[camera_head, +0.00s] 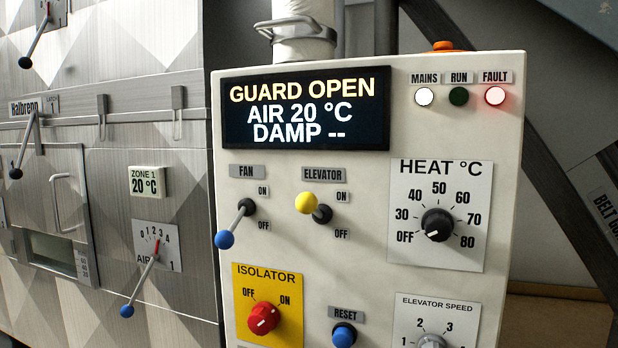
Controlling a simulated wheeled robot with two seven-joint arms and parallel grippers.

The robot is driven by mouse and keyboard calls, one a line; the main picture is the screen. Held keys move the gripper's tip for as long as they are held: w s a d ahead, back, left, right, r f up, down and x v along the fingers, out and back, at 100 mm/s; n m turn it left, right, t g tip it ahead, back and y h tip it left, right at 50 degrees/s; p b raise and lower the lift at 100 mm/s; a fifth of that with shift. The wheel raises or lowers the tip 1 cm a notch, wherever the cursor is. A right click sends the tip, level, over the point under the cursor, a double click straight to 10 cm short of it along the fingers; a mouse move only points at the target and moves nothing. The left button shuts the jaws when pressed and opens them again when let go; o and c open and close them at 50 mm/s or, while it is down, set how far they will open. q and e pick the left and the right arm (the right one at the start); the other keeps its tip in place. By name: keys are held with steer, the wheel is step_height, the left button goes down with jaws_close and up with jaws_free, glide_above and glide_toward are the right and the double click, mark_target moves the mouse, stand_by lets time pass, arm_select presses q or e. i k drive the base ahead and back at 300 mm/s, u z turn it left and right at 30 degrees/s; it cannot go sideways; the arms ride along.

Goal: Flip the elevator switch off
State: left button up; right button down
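The elevator switch (306,203) is a short lever with a yellow ball tip and a dark round base, on the pale control panel (400,285) under the ELEVATOR label (323,174). Its yellow tip sits above and left of its base, tilted up toward the ON mark (341,197). The OFF mark (341,234) is below the base. Neither of my grippers shows in the head view, and nothing touches the switch.
The fan switch (225,239), blue-tipped, points down at left. The heat dial (437,225) is at right. The red isolator knob (263,318) and blue reset button (344,335) are below. The display (305,108) reads GUARD OPEN; the red FAULT lamp (495,96) glows. Space before the panel looks clear.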

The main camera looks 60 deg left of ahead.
mark_target(306, 202)
steer(key=k, duration=0.5)
steer(key=u, duration=1.5)
